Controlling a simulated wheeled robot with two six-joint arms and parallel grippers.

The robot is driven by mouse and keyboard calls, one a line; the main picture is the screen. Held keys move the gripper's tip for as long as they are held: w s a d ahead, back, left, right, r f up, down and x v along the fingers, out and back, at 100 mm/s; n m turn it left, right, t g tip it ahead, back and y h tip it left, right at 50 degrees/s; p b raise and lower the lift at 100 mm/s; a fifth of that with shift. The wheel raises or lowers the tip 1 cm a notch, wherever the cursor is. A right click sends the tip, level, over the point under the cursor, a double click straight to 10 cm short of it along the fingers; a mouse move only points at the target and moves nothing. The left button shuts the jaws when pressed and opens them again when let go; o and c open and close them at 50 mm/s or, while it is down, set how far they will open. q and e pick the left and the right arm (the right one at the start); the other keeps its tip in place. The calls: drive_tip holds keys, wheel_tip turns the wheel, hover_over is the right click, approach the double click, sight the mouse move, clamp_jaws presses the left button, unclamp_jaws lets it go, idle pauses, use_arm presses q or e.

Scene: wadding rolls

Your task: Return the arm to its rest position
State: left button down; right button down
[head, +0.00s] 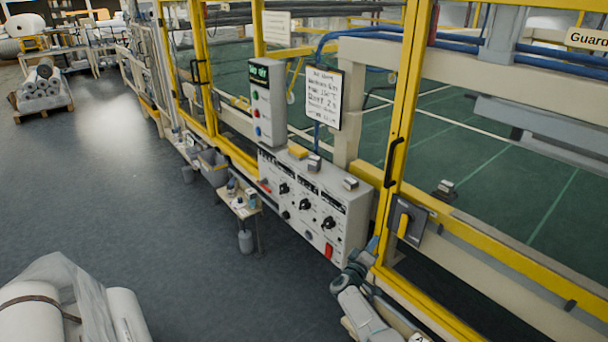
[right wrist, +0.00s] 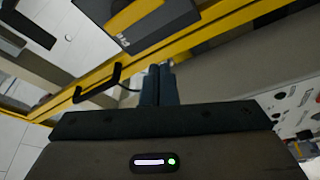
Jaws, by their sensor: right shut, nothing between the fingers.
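My right arm (head: 362,312) comes in at the bottom of the head view, right of centre. Its gripper (head: 372,245) points up beside the yellow guard post, close to the right end of the grey control panel (head: 315,205). In the right wrist view the two dark fingers (right wrist: 158,84) are together, with nothing between them. A yellow frame bar (right wrist: 225,28) runs behind them. I cannot tell how far the fingertips are from the frame. My left gripper is in neither view.
A yellow-handled switch (head: 405,227) sits on the guard frame right of the gripper. A small table (head: 240,203) stands left of the panel. Wrapped white rolls (head: 65,310) lie at the lower left, and more rolls (head: 41,85) lie farther back. The grey floor between is clear.

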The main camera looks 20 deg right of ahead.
drive_tip(key=s+a+f+n+y+b, duration=0.1)
drive_tip(key=s+a+f+y+b, duration=0.2)
drive_tip(key=s+f, duration=0.75)
drive_tip(key=s+a+f+g+y+b, duration=0.1)
drive_tip(key=s+a+f+y, duration=0.35)
drive_tip(key=f, duration=1.05)
drive_tip(key=s+a+f+n+y+b, duration=0.1)
drive_tip(key=s+a+f+y+b, duration=0.15)
drive_tip(key=s+f+y, duration=0.75)
drive_tip(key=s+f+m+g+h+b, duration=0.1)
drive_tip(key=s+f+g, duration=0.2)
drive_tip(key=s+f, duration=0.4)
drive_tip(key=s+a+f+m+g+h+b, duration=0.1)
drive_tip(key=s+f+g, duration=0.3)
drive_tip(key=s, duration=1.6)
drive_tip(key=s+a+f+m+g+h+b, duration=0.1)
drive_tip(key=s+f+m+g+b, duration=0.1)
drive_tip(key=s+f, duration=1)
drive_tip(key=s+g+b, duration=0.1)
drive_tip(key=s, duration=0.1)
drive_tip(key=shift+s+g, duration=0.3)
drive_tip(key=shift+s, duration=0.05)
drive_tip(key=shift+a, duration=0.1)
